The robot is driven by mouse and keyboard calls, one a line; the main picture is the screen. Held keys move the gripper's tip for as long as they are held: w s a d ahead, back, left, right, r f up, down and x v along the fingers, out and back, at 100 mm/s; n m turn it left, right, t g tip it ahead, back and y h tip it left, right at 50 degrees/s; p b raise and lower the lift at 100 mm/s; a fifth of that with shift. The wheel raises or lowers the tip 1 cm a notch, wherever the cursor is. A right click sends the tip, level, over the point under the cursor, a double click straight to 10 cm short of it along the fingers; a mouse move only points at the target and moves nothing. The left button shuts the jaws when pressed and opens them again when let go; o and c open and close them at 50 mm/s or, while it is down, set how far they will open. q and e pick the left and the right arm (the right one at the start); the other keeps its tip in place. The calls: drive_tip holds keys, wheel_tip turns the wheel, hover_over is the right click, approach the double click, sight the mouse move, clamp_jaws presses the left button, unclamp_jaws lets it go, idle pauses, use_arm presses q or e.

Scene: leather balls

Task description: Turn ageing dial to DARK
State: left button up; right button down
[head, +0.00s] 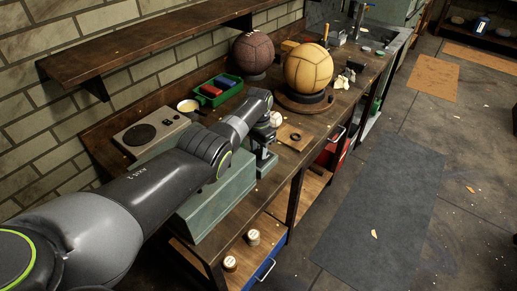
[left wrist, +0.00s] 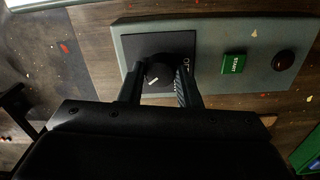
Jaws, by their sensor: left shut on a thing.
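The ageing dial (left wrist: 160,72) is a round black knob with a white pointer mark, on a black square plate in the left wrist view. Part of a white label beginning "OF" shows at its right; the rest, including any DARK mark, is hidden or unreadable. My left gripper (left wrist: 159,80) has one finger on each side of the knob and is shut on it. In the head view my left gripper (head: 265,160) points down at the front of the grey-green box (head: 218,195), and the dial is hidden there. My right gripper is not in view.
The grey panel (left wrist: 210,35) also carries a green START button (left wrist: 234,63) and a red round button (left wrist: 283,60). On the bench are a yellow ball (head: 308,68), a dark brown ball (head: 253,52) and a green tray (head: 216,90). A shelf (head: 150,45) overhangs the bench.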

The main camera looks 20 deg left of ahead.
use_arm(q)
drive_tip(key=shift+r+m, duration=0.1)
drive_tip(key=shift+m, duration=0.4)
drive_tip(key=o, duration=1)
drive_tip(key=shift+r, duration=0.35)
wheel_tip(320, 180, up, 5)
drive_tip(key=shift+r+p, duration=0.1)
drive_tip(key=shift+p, duration=0.65)
wheel_tip(320, 180, up, 12)
drive_tip(key=shift+f+b, duration=0.25)
drive_tip(key=shift+b, duration=0.8)
